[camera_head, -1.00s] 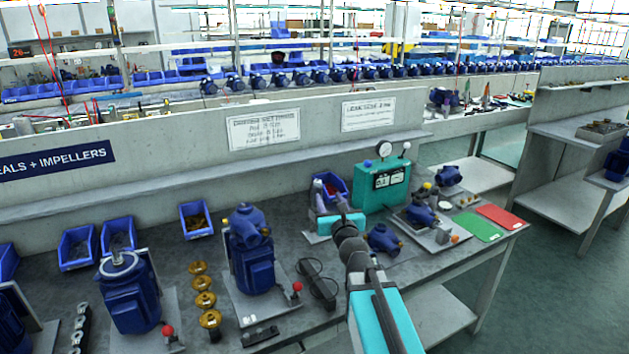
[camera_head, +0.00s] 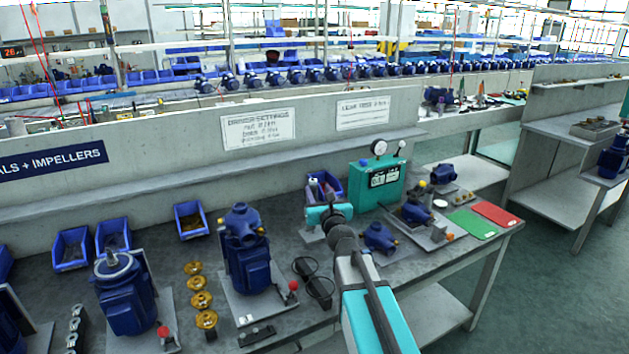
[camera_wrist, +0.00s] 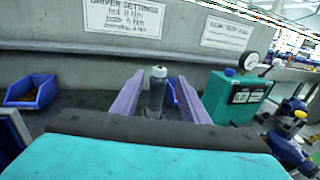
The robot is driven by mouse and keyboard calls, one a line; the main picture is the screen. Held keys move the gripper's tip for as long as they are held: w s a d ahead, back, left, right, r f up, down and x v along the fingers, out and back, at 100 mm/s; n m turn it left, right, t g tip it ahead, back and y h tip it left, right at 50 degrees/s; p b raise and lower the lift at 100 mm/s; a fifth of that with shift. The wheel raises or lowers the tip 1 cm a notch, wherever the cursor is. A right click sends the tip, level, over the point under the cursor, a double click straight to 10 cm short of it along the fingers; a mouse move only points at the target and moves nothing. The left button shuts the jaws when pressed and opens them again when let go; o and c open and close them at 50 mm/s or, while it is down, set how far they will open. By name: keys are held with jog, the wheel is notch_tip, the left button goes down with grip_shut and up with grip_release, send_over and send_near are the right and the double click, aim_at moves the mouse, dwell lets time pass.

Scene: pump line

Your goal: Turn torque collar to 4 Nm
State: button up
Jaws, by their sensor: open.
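An upright dark grey cylinder with a pale cap (camera_wrist: 156,92), apparently the driver, stands between my gripper's two lilac fingers in the wrist view. My gripper (camera_wrist: 160,80) is open, with a finger on each side of it. I cannot see contact with either finger. Its lower part is hidden behind my gripper body. No collar markings or torque scale can be read. In the head view my gripper (camera_head: 324,190) is over the bench, left of the teal test box (camera_head: 377,184). The driver is too small to make out there.
A sign headed "Driver settings" (camera_head: 258,129) hangs on the back wall; its smaller lines are hard to read. A blue bin (camera_head: 191,219) stands left of my gripper, and a tall blue pump (camera_head: 246,250) nearer. Another blue pump (camera_head: 379,238) sits close on the right.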

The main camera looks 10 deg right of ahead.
aim_at(314, 182)
jog(key=shift+w+a, duration=0.15)
jog(key=shift+w, duration=2.15)
jog(key=shift+w+a, duration=0.1)
jog(key=shift+w, duration=2.15)
jog(key=shift+c, duration=0.5)
